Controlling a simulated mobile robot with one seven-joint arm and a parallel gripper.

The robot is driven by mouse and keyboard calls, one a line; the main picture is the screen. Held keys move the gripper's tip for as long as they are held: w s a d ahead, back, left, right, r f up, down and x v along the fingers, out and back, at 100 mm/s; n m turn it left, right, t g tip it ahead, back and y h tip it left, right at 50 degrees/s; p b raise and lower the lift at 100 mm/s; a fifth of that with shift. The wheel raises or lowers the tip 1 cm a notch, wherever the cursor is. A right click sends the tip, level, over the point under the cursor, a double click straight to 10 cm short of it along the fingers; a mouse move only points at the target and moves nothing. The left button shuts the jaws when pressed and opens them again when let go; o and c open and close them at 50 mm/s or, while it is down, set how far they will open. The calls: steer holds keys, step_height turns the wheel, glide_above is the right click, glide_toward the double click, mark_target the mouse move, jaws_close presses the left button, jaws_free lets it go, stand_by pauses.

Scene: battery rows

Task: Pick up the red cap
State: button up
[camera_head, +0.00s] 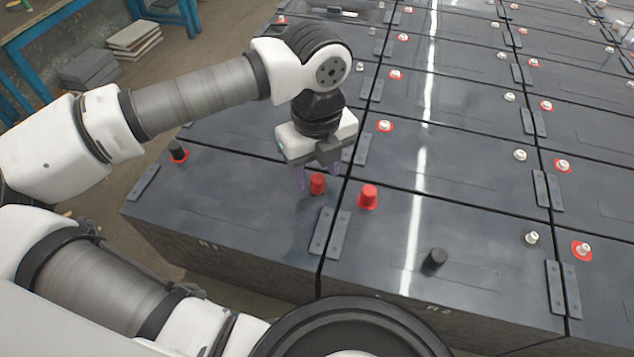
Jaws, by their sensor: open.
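A small red cap (317,184) stands upright on the near left battery, marked N1, close to its right edge. A second red cap (368,196) sits with a red base on the neighbouring battery to the right. My gripper (316,177) is open and points down, with its purplish fingers apart. In the picture, the first red cap shows between and slightly below the fingertips. I cannot tell whether the fingers touch it or how high they are above the battery top. The second red cap is to the right of my gripper, clear of it.
A black cap (435,261) stands on the battery marked N2, and another black cap (177,150) stands at the left battery's far left corner. Grey connector plates (338,236) lie along the seams. Rows of batteries with pale terminals extend behind. A blue bench (30,40) stands back left.

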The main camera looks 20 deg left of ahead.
mark_target(317, 178)
steer(key=shift+f, duration=0.45)
steer(key=c, duration=1)
steer(key=shift+c, duration=0.2)
steer(key=shift+r, duration=0.15)
step_height(317, 178, up, 10)
steer(key=b, duration=0.2)
